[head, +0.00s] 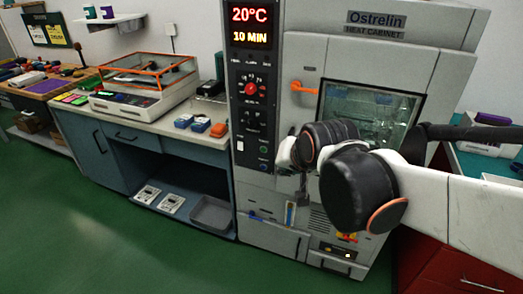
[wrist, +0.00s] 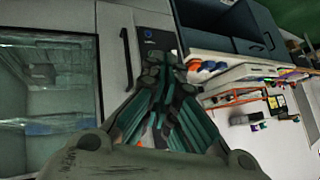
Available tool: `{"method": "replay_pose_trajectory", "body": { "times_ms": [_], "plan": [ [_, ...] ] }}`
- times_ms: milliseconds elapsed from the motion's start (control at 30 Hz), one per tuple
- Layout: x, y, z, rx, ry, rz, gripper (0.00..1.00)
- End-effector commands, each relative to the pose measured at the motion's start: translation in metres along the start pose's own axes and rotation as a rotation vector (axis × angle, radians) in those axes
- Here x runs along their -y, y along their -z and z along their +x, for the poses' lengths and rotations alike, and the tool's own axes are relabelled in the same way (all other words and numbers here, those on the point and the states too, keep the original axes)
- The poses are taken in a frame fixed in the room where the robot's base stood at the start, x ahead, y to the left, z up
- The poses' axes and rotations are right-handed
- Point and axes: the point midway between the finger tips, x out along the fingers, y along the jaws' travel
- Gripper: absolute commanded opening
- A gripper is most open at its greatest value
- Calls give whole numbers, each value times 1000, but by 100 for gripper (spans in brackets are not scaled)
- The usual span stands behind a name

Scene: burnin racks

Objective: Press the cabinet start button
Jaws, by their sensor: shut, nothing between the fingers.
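The heat cabinet (head: 300,70) labelled Ostrelin stands in the middle of the head view. In the head view my arm partly hides the gripper, right of the panel. Contact cannot be judged.
The cabinet's orange handle (head: 303,87) and glass window (head: 368,110) are right of the panel, close behind my arm. A bench (head: 130,125) with a boxed instrument (head: 145,82) stands left. Green floor (head: 110,235) is clear in front. A red drawer unit (head: 455,265) is at right.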

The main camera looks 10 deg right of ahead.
Motion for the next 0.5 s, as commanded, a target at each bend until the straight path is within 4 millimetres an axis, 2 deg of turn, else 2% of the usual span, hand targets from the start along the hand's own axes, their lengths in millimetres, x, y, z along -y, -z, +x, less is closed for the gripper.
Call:
{"method": "replay_pose_trajectory", "body": {
  "times_ms": [33,200,500],
  "plan": [
    [7,11,16,-14,10,55,0],
    [25,39,66,-56,50,257,0],
    [46,68,165,-110,140,613,0]
  ]
}}
